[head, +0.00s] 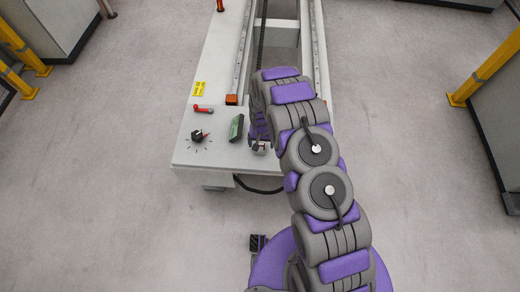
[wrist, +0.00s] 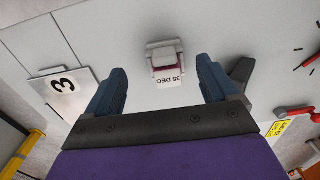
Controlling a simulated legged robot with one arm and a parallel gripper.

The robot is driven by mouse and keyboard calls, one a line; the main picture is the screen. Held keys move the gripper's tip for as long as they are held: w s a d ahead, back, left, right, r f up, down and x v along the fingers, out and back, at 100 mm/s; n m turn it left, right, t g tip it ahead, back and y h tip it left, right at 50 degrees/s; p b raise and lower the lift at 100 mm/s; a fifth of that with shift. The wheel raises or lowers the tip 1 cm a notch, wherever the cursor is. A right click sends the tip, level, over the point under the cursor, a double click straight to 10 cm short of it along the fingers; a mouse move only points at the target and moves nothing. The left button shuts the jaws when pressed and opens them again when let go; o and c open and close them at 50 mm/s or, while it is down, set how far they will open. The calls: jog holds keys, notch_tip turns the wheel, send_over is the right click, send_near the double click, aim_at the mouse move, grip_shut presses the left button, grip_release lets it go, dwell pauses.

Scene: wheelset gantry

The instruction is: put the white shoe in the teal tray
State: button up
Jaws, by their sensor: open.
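A small pale block with a dark red band and a white label reading "35 DEG" (wrist: 166,60) lies on the light grey surface in the wrist view; it may be the white shoe. My gripper (wrist: 162,80) is open, with one blue finger to either side of the block's near end and a gap on each side. The block is not gripped. In the head view my arm hides most of this spot, and a small grey shape by the arm's end is too small to tell. I see no teal tray in either view.
Yellow posts (head: 483,72) stand at right; open floor lies around.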

aim_at(261, 148)
jog(key=shift+d+f, duration=0.3)
jog(key=shift+f, duration=0.3)
jog(key=f, duration=0.1)
jog(key=a+f+b, duration=0.1)
jog(key=f, duration=0.1)
jog(key=a+f, duration=0.1)
jog(key=shift+w+a+f+b, duration=0.15)
jog(key=shift+w+f+b, duration=0.1)
jog(key=shift+f+b, duration=0.1)
jog(key=shift+f, duration=0.3)
jog(key=shift+d+r, duration=0.15)
jog(key=shift+d, duration=0.75)
jog(key=shift+c, duration=0.2)
jog(key=shift+d, duration=0.1)
jog(key=shift+c, duration=0.7)
jog(key=shift+a, duration=0.6)
jog(key=c, duration=0.4)
jog(key=shift+a, duration=0.2)
jog(key=c, duration=0.4)
jog(key=shift+d, duration=0.35)
jog(key=shift+c, duration=1.3)
jog(key=shift+d, duration=0.2)
